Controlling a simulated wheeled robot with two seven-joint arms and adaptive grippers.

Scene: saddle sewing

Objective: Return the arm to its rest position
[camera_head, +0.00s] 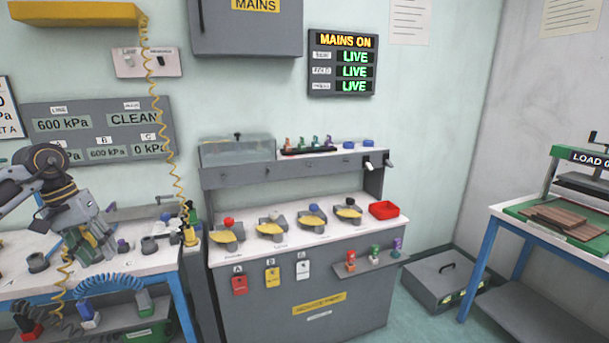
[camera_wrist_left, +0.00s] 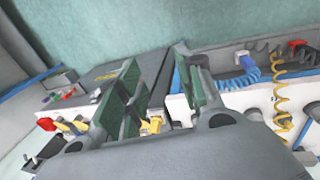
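My left gripper (camera_head: 92,250) hangs at the left of the head view, above the blue-legged bench, with its green-padded fingers pointing down. In the left wrist view, its two fingers (camera_wrist_left: 162,95) stand apart with a gap between them, and I see nothing held. A yellow and white item shows through the gap, seemingly beyond the fingers. My left arm (camera_head: 50,185) comes in from the left edge, bent at a dark joint. My right gripper is in neither view.
The left bench (camera_head: 140,262) carries small fittings. A yellow coiled hose (camera_head: 158,110) hangs beside the arm. The grey centre station (camera_head: 300,285) holds yellow dishes and a red tray (camera_head: 384,210). A press table (camera_head: 540,232) stands right; a grey case (camera_head: 440,282) lies on the floor.

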